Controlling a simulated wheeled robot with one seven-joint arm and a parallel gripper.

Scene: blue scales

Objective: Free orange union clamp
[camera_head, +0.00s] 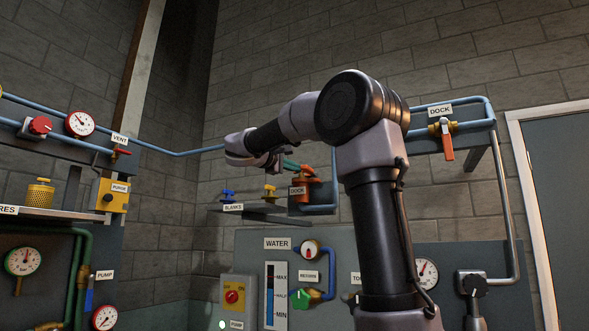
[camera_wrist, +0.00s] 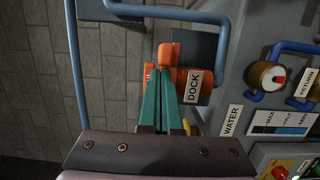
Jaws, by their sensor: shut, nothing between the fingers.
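The orange union clamp (camera_head: 306,190) sits at the lower DOCK label in the head view, at the end of a blue pipe. In the wrist view the orange clamp (camera_wrist: 182,80) is straight ahead, with a rounded orange end showing above the fingertips. My gripper (camera_head: 292,166) has teal fingers reaching to the clamp's upper part. In the wrist view my gripper (camera_wrist: 170,72) is shut and empty, its fingers overlapping the clamp and hiding its middle. I cannot tell whether the fingertips touch it.
A shelf labelled BLANKS (camera_head: 233,207) holds a blue and a yellow fitting, left of the clamp. A blue pipe (camera_wrist: 74,70) runs left of the clamp in the wrist view. The WATER panel (camera_head: 262,262) is below. An orange-handled valve (camera_head: 447,147) hangs at the upper right DOCK label.

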